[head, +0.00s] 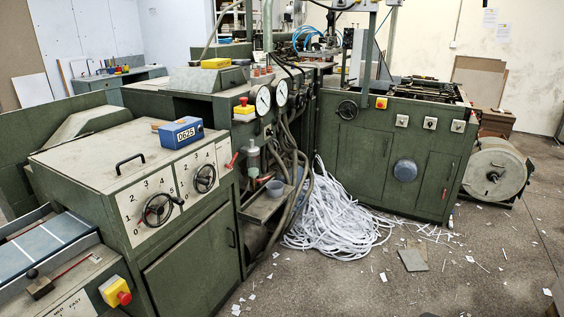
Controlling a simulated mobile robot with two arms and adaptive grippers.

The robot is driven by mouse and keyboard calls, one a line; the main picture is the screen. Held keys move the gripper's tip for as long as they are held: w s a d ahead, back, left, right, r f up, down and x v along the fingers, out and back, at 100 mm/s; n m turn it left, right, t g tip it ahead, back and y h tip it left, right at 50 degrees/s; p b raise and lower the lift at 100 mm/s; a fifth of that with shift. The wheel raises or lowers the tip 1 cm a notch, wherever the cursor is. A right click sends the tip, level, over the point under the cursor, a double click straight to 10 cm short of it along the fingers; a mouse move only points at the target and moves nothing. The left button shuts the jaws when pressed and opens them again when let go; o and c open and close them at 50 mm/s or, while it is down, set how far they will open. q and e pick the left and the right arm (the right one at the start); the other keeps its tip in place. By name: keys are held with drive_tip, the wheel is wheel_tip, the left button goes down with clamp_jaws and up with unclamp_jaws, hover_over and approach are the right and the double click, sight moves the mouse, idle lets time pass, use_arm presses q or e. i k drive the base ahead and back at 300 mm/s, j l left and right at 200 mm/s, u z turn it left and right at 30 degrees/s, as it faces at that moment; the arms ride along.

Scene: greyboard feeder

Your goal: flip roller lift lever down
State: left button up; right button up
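No label in view names the roller lift lever, so I cannot tell for sure which one it is. A small red-handled lever (232,160) sticks out at the right end of the near green machine's dial panel (178,190); its handle is tilted up. A black ball knob (33,273) stands over a dark block on the sloped lower-left panel, beside a thin red strip. Another small red handle (445,193) is on the far cabinet's door. Neither of my grippers shows in the head view.
A blue counter box (181,132) sits on top. Hoses and a heap of white paper strips (335,217) lie between the machines. Floor at right is open with scraps.

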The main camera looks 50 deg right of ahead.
sight(230, 167)
drive_tip(key=z, duration=1.2)
drive_tip(key=i+l, duration=2.25)
drive_tip(key=i+j+u, duration=0.05)
